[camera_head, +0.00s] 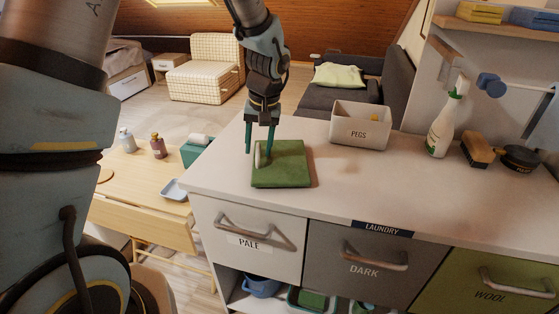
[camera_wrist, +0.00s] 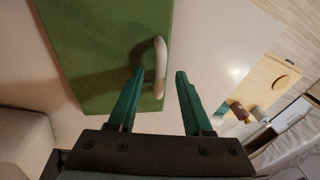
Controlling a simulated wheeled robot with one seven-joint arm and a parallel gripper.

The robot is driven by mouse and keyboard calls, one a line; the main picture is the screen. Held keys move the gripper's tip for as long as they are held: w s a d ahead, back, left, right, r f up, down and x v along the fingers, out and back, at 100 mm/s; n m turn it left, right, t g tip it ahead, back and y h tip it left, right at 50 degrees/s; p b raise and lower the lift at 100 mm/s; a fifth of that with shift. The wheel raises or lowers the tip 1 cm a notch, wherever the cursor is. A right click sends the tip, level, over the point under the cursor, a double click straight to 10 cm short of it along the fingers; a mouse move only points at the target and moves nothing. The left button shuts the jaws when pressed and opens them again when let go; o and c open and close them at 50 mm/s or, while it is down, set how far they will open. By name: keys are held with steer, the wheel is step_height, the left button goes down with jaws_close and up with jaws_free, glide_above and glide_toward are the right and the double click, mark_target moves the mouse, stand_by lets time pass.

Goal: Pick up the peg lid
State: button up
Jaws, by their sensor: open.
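The peg lid (camera_head: 286,165) looks like a flat green square slab with a pale loop handle (camera_head: 257,157) at its left edge. It lies on the white counter top near the left end. In the wrist view the green slab (camera_wrist: 110,35) fills the upper left, and the handle (camera_wrist: 160,62) stands at its right edge. My gripper (camera_head: 258,154) is open and points down over the handle side. In the wrist view the handle shows between and just beyond the two green fingertips (camera_wrist: 159,73). I cannot tell whether they touch it. Nothing is held.
An open pale box marked PEGS (camera_head: 361,127) stands behind and right of the slab. A spray bottle (camera_head: 446,120), a brush (camera_head: 477,150) and a dark round tin (camera_head: 521,158) stand at the right. The front middle of the counter (camera_head: 375,185) is clear. A wooden table (camera_head: 135,190) stands lower left.

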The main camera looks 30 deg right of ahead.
jaws_close()
stand_by(1.3)
